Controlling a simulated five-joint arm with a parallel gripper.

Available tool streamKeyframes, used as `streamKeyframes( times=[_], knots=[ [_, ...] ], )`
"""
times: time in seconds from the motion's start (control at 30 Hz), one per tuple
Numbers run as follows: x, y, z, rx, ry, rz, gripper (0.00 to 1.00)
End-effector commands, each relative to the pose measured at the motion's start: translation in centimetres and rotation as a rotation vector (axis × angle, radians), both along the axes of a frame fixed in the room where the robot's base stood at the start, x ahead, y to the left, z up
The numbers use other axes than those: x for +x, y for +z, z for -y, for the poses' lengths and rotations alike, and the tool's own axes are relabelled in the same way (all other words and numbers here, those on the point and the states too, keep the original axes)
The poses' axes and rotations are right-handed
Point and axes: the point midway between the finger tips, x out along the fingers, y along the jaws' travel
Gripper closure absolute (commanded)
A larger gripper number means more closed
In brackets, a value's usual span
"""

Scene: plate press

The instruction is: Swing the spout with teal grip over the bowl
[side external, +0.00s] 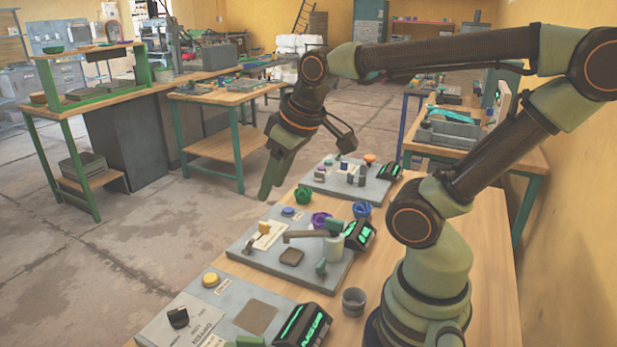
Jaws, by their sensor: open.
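The spout (305,235) is a grey-brown bar reaching left from a pale green post (334,250) on the middle grey plate. A teal-green grip (334,226) shows at the post's top. A purple bowl (319,220) sits just behind the spout, a blue bowl (362,210) is further right, and a green bowl (303,195) is further back. I cannot tell whether the spout tip overhangs any bowl; it appears left of the purple one.
Other plates stand in front (235,300) and behind (330,185). A grey cup (354,302) stands on the table at right.

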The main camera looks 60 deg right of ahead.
Motion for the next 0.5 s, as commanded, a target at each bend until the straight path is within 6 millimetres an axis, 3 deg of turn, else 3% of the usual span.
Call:
streamKeyframes(
  times=[0.1, 0.3, 0.5],
  knots=[
    [-1.0, -0.7, 4.2, -0.03, -0.026, -0.12, 0.53],
    [-3.9, -1.6, 10.3, -0.013, -0.024, -0.316, 0.53],
    [-6.1, -2.0, 13.2, 0.031, -0.007, -0.411, 0.53]
  ],
)
